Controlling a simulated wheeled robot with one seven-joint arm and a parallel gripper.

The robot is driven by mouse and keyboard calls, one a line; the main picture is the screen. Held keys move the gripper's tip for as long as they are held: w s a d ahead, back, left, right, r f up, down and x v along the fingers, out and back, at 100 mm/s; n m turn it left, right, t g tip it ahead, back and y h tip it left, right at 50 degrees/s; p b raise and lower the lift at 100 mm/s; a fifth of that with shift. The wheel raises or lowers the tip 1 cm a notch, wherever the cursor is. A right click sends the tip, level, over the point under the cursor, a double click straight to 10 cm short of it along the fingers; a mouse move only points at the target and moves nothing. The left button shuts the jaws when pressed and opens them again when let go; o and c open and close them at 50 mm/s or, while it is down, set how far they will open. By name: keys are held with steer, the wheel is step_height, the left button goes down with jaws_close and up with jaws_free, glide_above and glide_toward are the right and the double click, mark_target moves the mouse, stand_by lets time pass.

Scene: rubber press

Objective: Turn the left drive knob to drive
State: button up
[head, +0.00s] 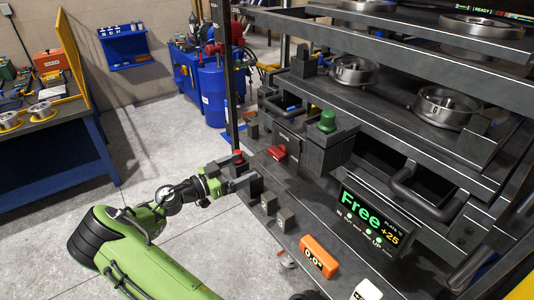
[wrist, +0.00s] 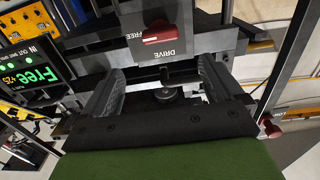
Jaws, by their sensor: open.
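The left drive knob is a red handle (head: 278,152) on a dark box on the press's left front. It also shows in the wrist view as a red handle (wrist: 158,33) at the top, beside the upside-down labels DRIVE and FREE. The handle lies roughly crosswise there; which label it points to I cannot tell. My gripper (head: 243,174) is open, to the left of and below the red handle and apart from it. In the wrist view, my gripper (wrist: 160,82) has its two fingers spread, with a dark round part (wrist: 167,95) showing between them.
A display (head: 370,218) reads "Free" in green. A green knob (head: 327,121) sits on a box right of the red handle. Open floor (head: 190,240) lies left of the press.

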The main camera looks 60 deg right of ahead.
mark_target(272, 154)
steer(key=x, duration=1.1)
steer(key=shift+s+d+f+p, duration=0.1)
steer(key=shift+d+p, duration=0.3)
steer(key=shift+c, duration=0.2)
steer(key=c, duration=0.9)
